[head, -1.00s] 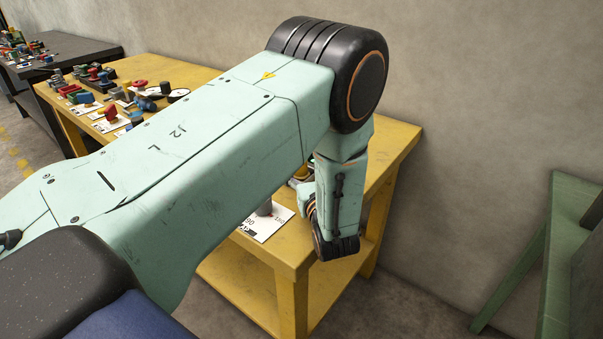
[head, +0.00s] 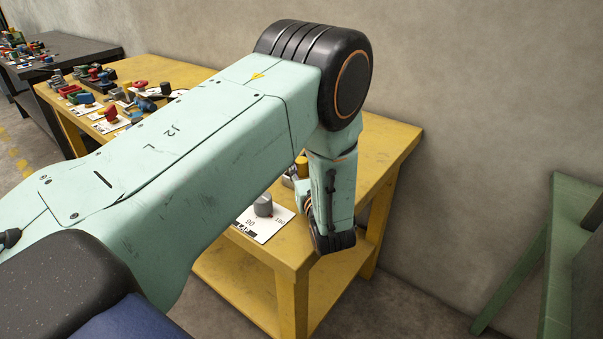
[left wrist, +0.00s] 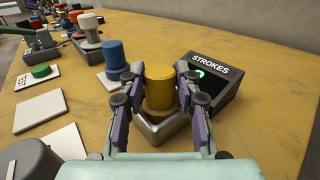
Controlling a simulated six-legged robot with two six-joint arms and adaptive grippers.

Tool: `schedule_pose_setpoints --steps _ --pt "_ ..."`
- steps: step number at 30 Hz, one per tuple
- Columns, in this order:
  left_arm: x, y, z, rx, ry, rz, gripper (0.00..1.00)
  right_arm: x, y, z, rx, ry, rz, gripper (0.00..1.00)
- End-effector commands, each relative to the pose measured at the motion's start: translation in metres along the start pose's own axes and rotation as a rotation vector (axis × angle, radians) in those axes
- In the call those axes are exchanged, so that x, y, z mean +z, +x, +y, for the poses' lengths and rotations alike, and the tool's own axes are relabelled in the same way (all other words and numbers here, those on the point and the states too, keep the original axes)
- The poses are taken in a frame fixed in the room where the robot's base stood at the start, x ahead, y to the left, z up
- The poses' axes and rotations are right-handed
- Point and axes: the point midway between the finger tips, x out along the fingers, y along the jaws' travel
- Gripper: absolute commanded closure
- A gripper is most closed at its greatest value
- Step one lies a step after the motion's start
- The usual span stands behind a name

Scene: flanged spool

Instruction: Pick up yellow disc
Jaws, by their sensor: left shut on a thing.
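The yellow disc (left wrist: 159,86), a thick yellow cylinder, stands upright between the fingers of my left gripper (left wrist: 156,90) in the left wrist view. The gripper is shut on its sides. Below it is a grey metal holder (left wrist: 150,134) with a tan inner part. I cannot tell whether the disc is clear of the holder. In the head view the yellow disc (head: 302,163) shows just left of my forearm, which hides most of the gripper. My right gripper is not in view.
A black box marked STROKES (left wrist: 219,80) with a green light stands close to the right finger. A blue cylinder (left wrist: 114,56) is behind left. A grey cylinder (head: 263,205) stands on a white card (head: 253,224). The yellow table (head: 385,150) is bare at right.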

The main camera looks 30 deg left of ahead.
Motion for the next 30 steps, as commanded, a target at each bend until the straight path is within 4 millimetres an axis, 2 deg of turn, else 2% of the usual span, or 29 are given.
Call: schedule_pose_setpoints --steps 3,13,16,30 --pt "0.001 0.000 0.000 0.000 -0.001 -0.002 1.00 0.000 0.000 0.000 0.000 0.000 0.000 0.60" --pt "0.002 0.000 -0.001 0.000 -0.002 -0.005 1.00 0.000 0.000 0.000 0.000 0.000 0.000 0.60" --pt "0.008 0.001 -0.001 0.000 -0.003 -0.005 1.00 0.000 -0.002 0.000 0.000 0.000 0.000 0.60" --pt "0.090 0.000 -0.001 -0.001 -0.003 -0.006 1.00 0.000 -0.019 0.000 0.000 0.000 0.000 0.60"
